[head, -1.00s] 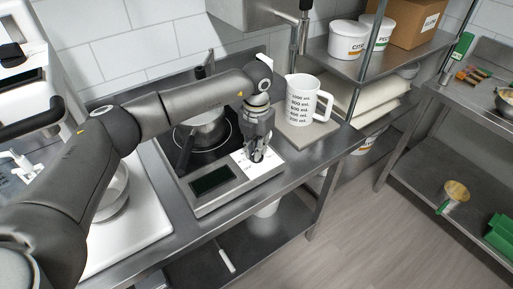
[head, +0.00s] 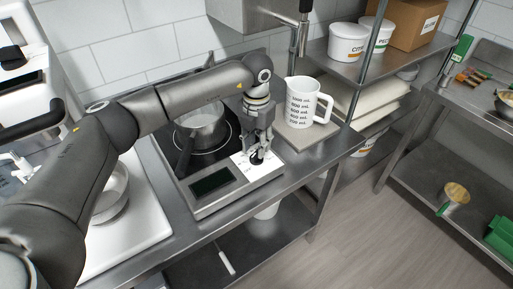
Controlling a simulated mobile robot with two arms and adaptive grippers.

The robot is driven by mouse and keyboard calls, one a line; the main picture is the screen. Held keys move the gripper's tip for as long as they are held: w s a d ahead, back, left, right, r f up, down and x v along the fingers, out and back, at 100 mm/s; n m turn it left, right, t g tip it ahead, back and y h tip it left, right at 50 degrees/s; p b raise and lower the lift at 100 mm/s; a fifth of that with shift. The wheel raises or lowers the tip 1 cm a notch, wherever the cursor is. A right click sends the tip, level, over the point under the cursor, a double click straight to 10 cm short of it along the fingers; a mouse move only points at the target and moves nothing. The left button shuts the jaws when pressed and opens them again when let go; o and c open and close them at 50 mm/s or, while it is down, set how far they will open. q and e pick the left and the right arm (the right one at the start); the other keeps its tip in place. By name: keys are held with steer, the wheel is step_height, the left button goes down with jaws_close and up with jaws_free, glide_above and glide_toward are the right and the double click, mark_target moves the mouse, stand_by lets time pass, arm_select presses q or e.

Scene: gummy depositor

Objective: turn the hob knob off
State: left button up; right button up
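The hob (head: 163,158) is a black-topped unit with a steel front panel that carries a dark display (head: 211,181) and a white dial plate (head: 241,161). The black hob knob (head: 257,157) sits on the dial plate, mostly hidden by my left gripper (head: 257,154). The gripper points down with its fingers around or right beside the knob. I cannot tell whether the fingers press on it. A steel saucepan (head: 205,129) stands on the hob ring, its dark handle towards the front. My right gripper is not in view.
A white measuring jug (head: 300,104) stands on a board (head: 304,134) right of the hob. A white tray with a metal bowl (head: 112,195) is at the left. Shelves with white tubs (head: 347,42) and a cardboard box (head: 412,22) are at the back right.

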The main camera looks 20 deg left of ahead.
mark_target(256, 152)
arm_select(q)
step_height(256, 152, up, 10)
steer(key=shift+f, duration=0.25)
stand_by(0.5)
